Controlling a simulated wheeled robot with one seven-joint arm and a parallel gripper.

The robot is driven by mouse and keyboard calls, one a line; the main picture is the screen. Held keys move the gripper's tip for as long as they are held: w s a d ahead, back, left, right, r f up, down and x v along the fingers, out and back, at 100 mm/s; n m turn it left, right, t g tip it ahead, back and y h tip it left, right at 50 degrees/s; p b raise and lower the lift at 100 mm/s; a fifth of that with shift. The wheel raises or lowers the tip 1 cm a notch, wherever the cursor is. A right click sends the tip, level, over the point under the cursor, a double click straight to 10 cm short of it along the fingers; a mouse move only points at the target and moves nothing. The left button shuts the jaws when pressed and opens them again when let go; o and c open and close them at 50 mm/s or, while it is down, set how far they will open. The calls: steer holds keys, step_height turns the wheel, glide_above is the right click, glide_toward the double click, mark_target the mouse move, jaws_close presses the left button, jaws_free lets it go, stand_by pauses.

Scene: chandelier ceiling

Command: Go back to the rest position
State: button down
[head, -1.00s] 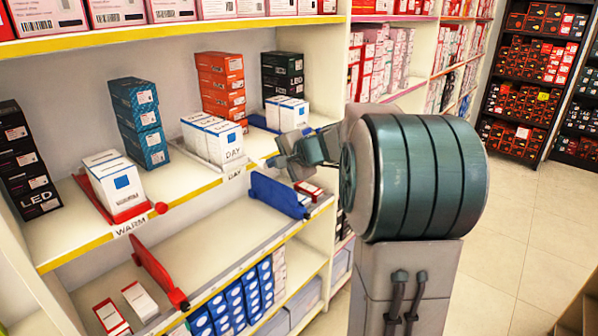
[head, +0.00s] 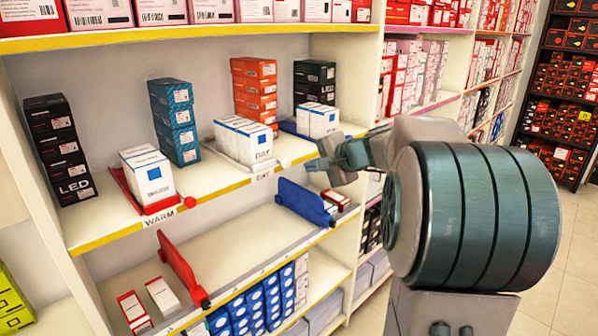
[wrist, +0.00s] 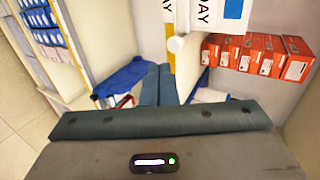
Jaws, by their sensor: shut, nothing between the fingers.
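My gripper (head: 318,165) is in front of the shelf unit, at the height of the yellow-edged middle shelf, right of the white DAY boxes (head: 243,141). In the wrist view its fingers (wrist: 157,85) are together with nothing between them. My arm's large dark green link covers the right part of the head view.
The middle shelf (head: 220,183) holds WARM boxes (head: 148,180) in a red tray, stacks of blue, orange and black boxes, and more white boxes at the right. A blue divider (head: 303,202) and a red divider (head: 180,268) stand on the lower shelf. Tiled floor (head: 568,265) is free at right.

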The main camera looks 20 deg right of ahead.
steer(key=v, duration=0.7)
steer(key=shift+r+b, duration=0.2)
steer(key=shift+b, duration=0.2)
steer(key=s+a+f+n+g, duration=0.5)
steer(key=s+a+f, duration=0.35)
steer(key=a, duration=0.25)
steer(key=s+a+f+n+g+h, duration=0.1)
steer(key=s+f+n+h, duration=0.1)
steer(key=s+f+n, duration=0.2)
steer(key=s+a+f+n+g+h, duration=0.1)
steer(key=s+f+n, duration=0.3)
steer(key=s, duration=0.7)
step_height(320, 180, down, 3)
steer(key=shift+s+a+r+g+h, duration=0.2)
steer(key=shift+a+g+h, duration=0.25)
steer(key=shift+h, duration=0.45)
